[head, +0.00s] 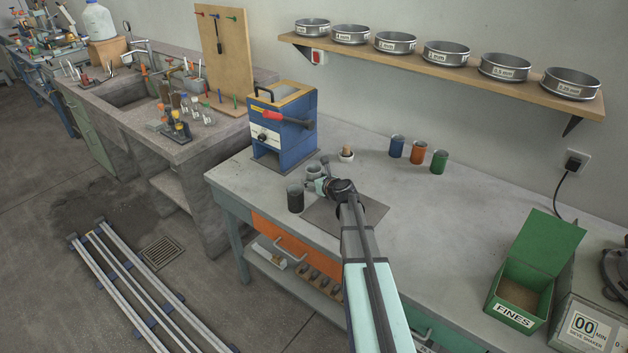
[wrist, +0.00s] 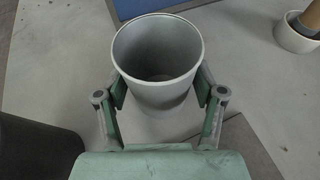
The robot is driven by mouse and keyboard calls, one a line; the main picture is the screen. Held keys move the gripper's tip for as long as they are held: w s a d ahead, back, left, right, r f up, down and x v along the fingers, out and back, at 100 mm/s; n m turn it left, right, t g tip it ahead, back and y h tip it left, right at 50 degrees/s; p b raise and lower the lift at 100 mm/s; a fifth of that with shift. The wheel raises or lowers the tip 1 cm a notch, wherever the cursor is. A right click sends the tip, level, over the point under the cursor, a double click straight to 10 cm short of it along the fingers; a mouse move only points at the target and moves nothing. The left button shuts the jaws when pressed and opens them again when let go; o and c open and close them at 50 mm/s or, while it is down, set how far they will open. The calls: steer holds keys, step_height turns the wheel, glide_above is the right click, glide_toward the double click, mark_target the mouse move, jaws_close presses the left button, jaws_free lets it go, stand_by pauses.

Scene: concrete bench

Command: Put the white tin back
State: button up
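The white tin (wrist: 160,92) is a pale, open-topped cup, upright and empty as far as I see inside. In the head view the tin (head: 313,170) is partly hidden by my gripper (head: 320,178), over the near left part of the bench. In the wrist view my gripper (wrist: 161,100) has one green pad against each side of the tin, and looks shut on it. I cannot tell whether its base touches the bench. Blue (head: 397,146), orange (head: 418,152) and green (head: 439,161) tins stand in a row at the back of the bench.
A dark cup (head: 295,198) stands close left of my gripper. A small white pot (head: 346,154) with a brush or stopper stands behind it. A blue machine (head: 284,130) is at back left. A green box (head: 525,285) is at right. The middle bench is clear.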

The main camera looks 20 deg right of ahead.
steer(key=shift+r, duration=0.1)
steer(key=shift+s+r, duration=0.1)
steer(key=shift+r, duration=0.1)
steer(key=b+v, duration=0.1)
steer(key=v, duration=1)
steer(key=shift+s+b, duration=0.4)
steer(key=shift+r, duration=0.1)
